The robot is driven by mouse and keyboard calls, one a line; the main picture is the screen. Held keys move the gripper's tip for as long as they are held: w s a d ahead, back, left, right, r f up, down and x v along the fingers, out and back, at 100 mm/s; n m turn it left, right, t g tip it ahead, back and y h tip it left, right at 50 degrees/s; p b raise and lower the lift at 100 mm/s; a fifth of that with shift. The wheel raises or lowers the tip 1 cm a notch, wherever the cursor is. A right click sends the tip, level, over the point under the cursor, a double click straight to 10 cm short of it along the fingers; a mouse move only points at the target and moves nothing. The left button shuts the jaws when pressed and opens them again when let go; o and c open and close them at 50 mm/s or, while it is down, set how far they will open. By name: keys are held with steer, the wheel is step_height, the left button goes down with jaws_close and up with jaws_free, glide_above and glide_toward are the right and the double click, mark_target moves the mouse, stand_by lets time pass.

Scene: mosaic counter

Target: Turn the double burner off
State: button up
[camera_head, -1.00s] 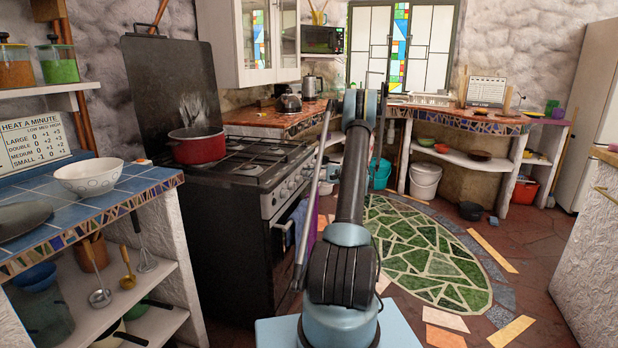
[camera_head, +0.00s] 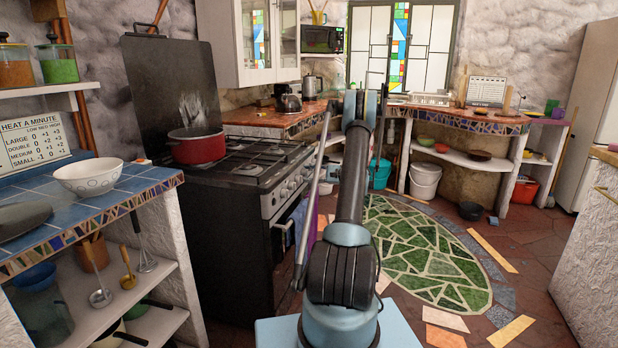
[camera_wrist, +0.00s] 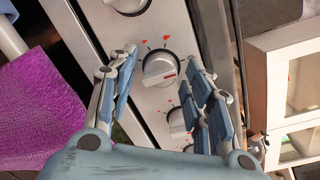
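The stove (camera_head: 235,215) stands left of centre in the head view, with a row of knobs on its front panel (camera_head: 285,190). In the wrist view my gripper (camera_wrist: 160,60) is open, its two blue-grey fingers on either side of a round white knob (camera_wrist: 158,72). The knob has a raised bar with a red line, and red marks sit on the panel beside it. I cannot tell whether the fingers touch it. A second knob (camera_wrist: 178,122) is partly hidden near the right finger. Which knob is the double burner's is not readable. My arm hides the gripper in the head view.
A red pot (camera_head: 196,146) sits on the stove top. A magenta cloth (camera_wrist: 45,105) hangs at the left of the wrist view, by a rail. A tiled counter (camera_head: 140,180) with a white bowl (camera_head: 88,178) stands left. Floor to the right is open.

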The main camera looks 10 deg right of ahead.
stand_by(0.3)
steer(key=v, duration=1.2)
steer(key=s+a+r+n+g+h, duration=0.2)
steer(key=s+a+r, duration=0.4)
steer(key=a, duration=0.3)
steer(key=s+a+r+n+g+h, duration=0.2)
steer(key=s+a+r+h, duration=0.1)
steer(key=s+a+r, duration=0.5)
steer(key=s+a+n+h, duration=0.1)
steer(key=s+a, duration=0.2)
steer(key=s, duration=0.3)
steer(key=s+a+n+g+h, duration=0.1)
steer(key=s+a+h, duration=0.1)
steer(key=s, duration=0.3)
steer(key=s+a+n+h, duration=0.1)
steer(key=s+a, duration=0.2)
steer(key=s, duration=0.3)
steer(key=s+d+f+n+h, duration=0.1)
steer(key=s+f, duration=0.3)
steer(key=s, duration=0.4)
steer(key=s+d+f+n+h, duration=0.2)
steer(key=s+f+h, duration=0.1)
steer(key=s, duration=0.6)
steer(key=s+d+f+n+h, duration=0.1)
steer(key=s+f+n+h, duration=0.1)
steer(key=s+f, duration=0.3)
steer(key=s, duration=0.4)
steer(key=shift+s+n+g+h, duration=0.15)
steer(key=shift+n+g+h, duration=0.15)
